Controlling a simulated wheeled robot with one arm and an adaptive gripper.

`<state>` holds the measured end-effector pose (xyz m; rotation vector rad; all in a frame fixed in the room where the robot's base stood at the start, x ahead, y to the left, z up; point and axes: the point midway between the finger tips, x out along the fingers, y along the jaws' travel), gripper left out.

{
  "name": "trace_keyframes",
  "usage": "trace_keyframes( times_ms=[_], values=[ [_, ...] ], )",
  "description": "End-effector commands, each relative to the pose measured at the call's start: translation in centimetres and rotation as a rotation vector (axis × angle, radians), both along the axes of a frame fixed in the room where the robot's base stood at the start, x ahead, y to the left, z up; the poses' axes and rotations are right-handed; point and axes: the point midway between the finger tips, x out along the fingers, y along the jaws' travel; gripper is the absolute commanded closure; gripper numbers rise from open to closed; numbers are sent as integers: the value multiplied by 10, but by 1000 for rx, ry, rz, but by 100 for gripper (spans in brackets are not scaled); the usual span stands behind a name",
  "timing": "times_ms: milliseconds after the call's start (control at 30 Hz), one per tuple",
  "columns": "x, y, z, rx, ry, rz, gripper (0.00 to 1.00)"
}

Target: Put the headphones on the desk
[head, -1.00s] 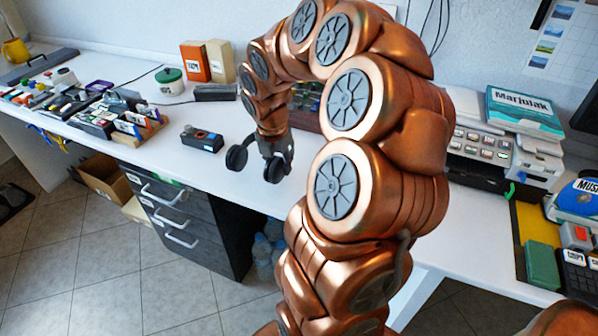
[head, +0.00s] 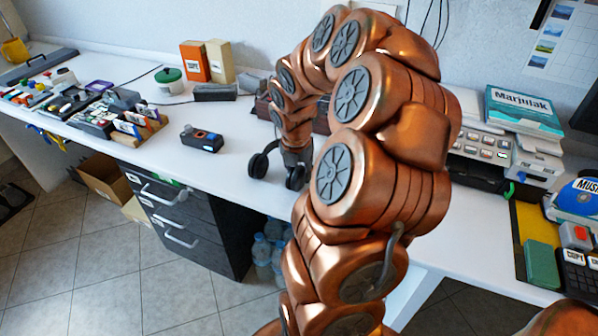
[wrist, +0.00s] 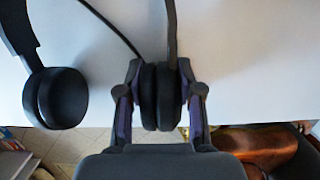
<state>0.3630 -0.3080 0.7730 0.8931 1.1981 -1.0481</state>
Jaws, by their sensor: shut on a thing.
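The black headphones (head: 259,165) are at my gripper (head: 297,168) in the head view, over the front part of the white desk (head: 225,170). In the wrist view the headphones show one ear cup (wrist: 60,98) hanging free at left. The other cup is between the two fingers of my gripper (wrist: 160,97), which is shut on it. The desk (wrist: 250,75) lies behind them, with its front edge just below the cups in that view. I cannot tell whether the headphones touch the desk. My arm hides part of the desk.
A small dark device (head: 202,140) sits left of the headphones. A dark case (head: 215,92), orange box (head: 195,62) and green-lidded pot (head: 169,80) stand farther back. Drawers (head: 185,220) are under the desk. The desk between the device and the headphones is clear.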

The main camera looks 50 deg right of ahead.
Motion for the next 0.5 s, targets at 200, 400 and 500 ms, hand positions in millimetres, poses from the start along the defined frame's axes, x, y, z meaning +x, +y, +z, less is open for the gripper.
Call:
trace_keyframes(
  times_ms=[200,400,500],
  values=[
    [0,0,-1,-1,-1,1,53],
    [0,0,-1,0,0,1,39],
    [0,0,-1,0,-1,1,39]
  ],
)
